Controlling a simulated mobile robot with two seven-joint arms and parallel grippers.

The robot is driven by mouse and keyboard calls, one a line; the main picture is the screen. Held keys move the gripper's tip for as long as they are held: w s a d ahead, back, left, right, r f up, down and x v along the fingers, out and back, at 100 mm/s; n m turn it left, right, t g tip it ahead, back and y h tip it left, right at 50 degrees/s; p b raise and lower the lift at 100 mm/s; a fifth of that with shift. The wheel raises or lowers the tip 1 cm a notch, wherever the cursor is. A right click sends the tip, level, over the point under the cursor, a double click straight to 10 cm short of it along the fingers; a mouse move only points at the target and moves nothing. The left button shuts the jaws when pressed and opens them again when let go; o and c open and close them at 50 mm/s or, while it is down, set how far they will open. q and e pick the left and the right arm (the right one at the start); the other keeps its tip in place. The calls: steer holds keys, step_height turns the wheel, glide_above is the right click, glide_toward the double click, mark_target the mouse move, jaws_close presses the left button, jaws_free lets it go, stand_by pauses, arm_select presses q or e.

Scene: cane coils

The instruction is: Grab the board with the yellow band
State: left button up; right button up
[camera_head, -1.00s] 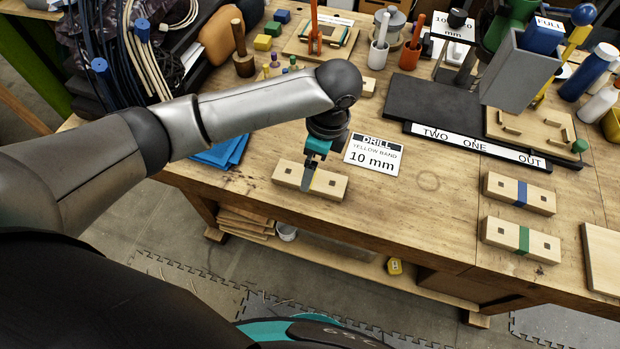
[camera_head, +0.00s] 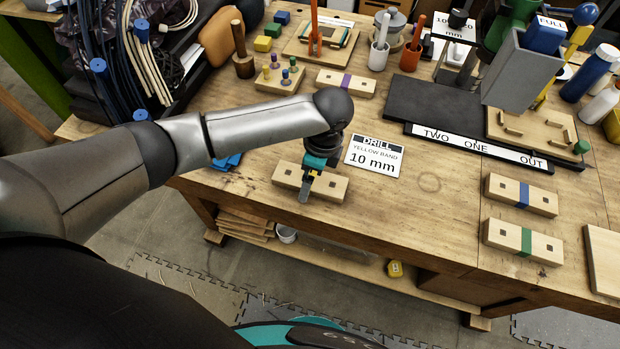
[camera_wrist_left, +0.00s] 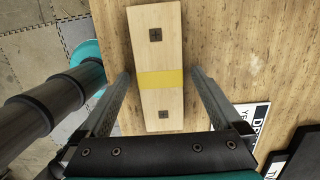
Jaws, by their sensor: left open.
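The board with the yellow band (camera_head: 333,189) is a pale wooden block lying on the workbench near its front edge. In the left wrist view the board (camera_wrist_left: 152,48) runs lengthwise, with a yellow band (camera_wrist_left: 160,79) across its middle and a dark square hole toward each end. My left gripper (camera_head: 306,188) is over the middle of the board and partly covers it. In the left wrist view my left gripper (camera_wrist_left: 160,73) is open, one finger to each side of the board at the band, with visible gaps. My right gripper is not in view.
A "DRILL YELLOW BAND 10 mm" card (camera_head: 374,157) lies just right of the board. Boards with a blue band (camera_head: 521,194), a green band (camera_head: 525,241) and a purple band (camera_head: 346,82) lie farther off. A black tray (camera_head: 430,105) is behind. The bench middle is clear.

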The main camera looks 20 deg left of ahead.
arm_select(q)
steer(key=shift+f, duration=0.2)
stand_by(0.3)
steer(key=c, duration=1.5)
